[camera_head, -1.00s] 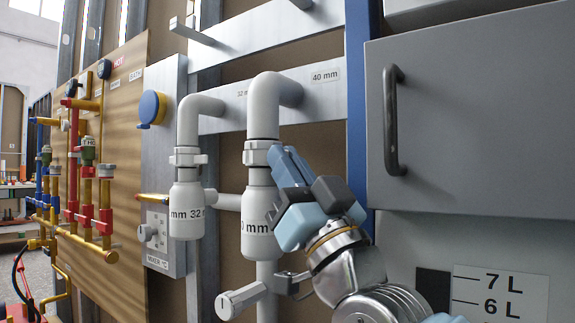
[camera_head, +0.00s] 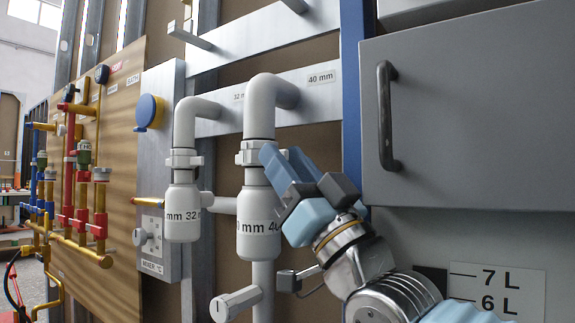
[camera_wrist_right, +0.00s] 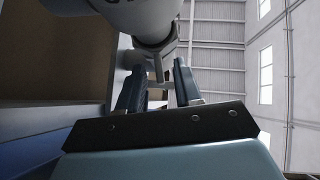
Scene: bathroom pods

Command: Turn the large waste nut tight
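The large waste nut (camera_head: 248,153) is a pale ring with lugs on the 40 mm waste trap (camera_head: 258,215), under its bent pipe. My right gripper (camera_head: 283,165) is just right of the nut, its two blue fingers angled up toward it. In the right wrist view the fingers (camera_wrist_right: 156,84) stand apart with a clear gap. A lug of the nut (camera_wrist_right: 158,66) shows near the fingertips, between them in the picture; I cannot tell if they touch. The nut's right side is partly hidden by a finger. My left gripper is not in view.
The smaller 32 mm trap and nut (camera_head: 184,158) hang close on the left. Red and blue pipework (camera_head: 83,180) is far left.

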